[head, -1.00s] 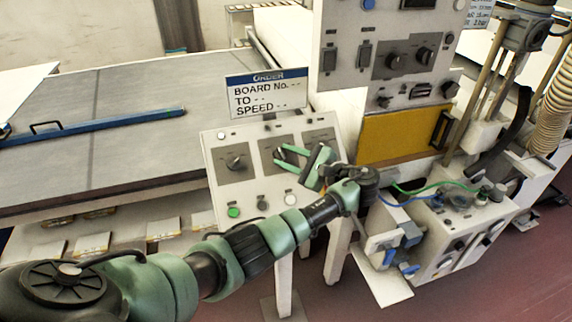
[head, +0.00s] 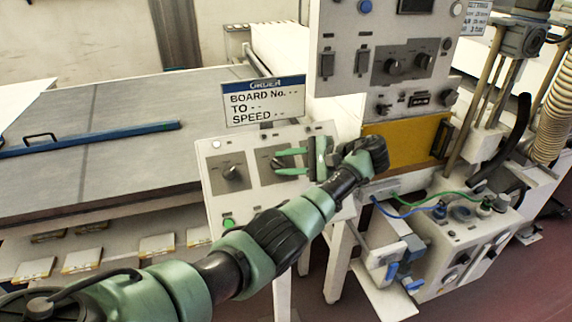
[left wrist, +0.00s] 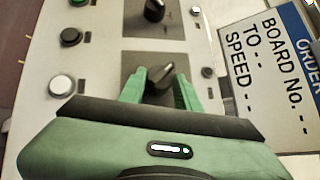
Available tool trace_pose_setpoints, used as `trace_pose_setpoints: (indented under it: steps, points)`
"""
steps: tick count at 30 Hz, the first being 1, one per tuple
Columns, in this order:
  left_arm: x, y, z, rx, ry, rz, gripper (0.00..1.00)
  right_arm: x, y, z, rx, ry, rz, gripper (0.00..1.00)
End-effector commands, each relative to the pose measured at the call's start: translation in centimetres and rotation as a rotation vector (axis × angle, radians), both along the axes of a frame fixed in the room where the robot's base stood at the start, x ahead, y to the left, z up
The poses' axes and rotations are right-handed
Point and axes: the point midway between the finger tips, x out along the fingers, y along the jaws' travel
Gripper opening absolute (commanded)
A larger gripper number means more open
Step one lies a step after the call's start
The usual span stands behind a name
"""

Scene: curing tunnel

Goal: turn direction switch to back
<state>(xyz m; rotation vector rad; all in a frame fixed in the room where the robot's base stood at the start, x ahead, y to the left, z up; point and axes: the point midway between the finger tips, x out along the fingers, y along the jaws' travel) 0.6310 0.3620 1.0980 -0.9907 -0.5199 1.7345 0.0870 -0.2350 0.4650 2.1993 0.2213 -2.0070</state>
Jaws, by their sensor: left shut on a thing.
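A white sloped control panel (head: 212,202) carries a row of dark rotary knobs on grey plates. My left gripper (head: 277,162) reaches over the middle plate, its two green fingers one on each side of that plate's knob. In the left wrist view the fingers (left wrist: 160,76) are shut on this dark knob (left wrist: 166,74), whose pointer tilts toward the upper right. The left knob (head: 232,173) is free; it also shows in the left wrist view (left wrist: 154,10). The knob labels are too small to read. The gripper hides the panel's right part. My right gripper is not in view.
An order sign (head: 264,101) stands just behind the panel. A green button (head: 228,222) sits on its lower edge, and a white button (left wrist: 62,87) shows in the left wrist view. A tall control cabinet (head: 340,95) rises behind right. A grey conveyor bed (head: 120,110) lies left.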

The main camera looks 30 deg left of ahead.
Motion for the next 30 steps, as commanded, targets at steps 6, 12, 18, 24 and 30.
trace_pose_setpoints:
  steps: [6, 12, 18, 24, 30]
  points:
    - [0.0, 0.0, 0.0, -0.001, -0.002, 0.002, 0.00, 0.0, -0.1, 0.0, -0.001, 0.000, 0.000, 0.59]
    - [0.0, 0.0, 0.0, -0.001, -0.002, 0.002, 0.55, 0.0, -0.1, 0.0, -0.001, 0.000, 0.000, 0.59]
    - [0.0, 0.0, 0.0, -0.001, -0.001, 0.001, 0.55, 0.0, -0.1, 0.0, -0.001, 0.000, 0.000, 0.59]
    - [0.2, -0.8, 0.2, -0.001, -0.002, -0.001, 0.55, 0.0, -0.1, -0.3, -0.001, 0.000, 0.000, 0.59]
    - [0.6, -4.0, 1.5, -0.005, -0.001, -0.001, 0.55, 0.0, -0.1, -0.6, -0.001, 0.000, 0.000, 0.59]
